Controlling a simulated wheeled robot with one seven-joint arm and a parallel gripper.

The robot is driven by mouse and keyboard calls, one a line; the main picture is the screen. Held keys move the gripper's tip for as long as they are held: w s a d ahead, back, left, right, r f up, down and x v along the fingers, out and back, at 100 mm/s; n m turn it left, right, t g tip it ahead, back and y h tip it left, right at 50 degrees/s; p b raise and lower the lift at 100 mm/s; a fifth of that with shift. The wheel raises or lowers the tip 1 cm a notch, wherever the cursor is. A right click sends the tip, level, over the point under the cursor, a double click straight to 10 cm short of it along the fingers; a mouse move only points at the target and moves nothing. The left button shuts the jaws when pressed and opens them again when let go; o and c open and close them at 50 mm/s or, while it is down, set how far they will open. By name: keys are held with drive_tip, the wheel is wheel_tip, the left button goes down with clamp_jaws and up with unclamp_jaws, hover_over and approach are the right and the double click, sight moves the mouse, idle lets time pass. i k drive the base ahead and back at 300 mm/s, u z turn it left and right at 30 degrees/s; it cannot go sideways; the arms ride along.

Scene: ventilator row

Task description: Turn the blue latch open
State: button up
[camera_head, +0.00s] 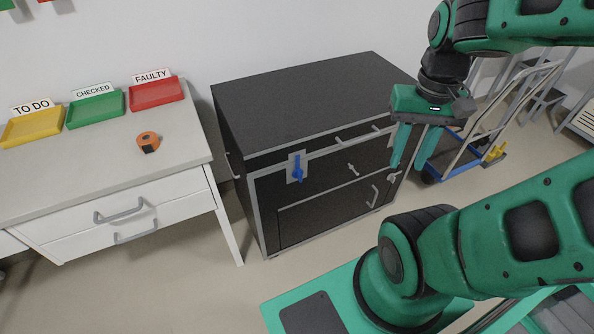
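The blue latch (298,168) is on a light plate at the upper left of the black cabinet's (330,190) front face. Its handle appears to be upright. My gripper (407,168) hangs to the right of the cabinet front, with its two green fingers pointing down and spread apart. Nothing shows between the fingers. My gripper is clear of the latch, well to its right in the picture.
The cabinet front also carries grey handles and a small grey latch (352,168). A hand trolley (487,130) stands behind my gripper. Floor shows before the cabinet.

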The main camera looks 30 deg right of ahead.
sight(297, 173)
drive_tip(key=u, duration=0.45)
drive_tip(key=k, duration=1)
drive_tip(key=z, duration=0.45)
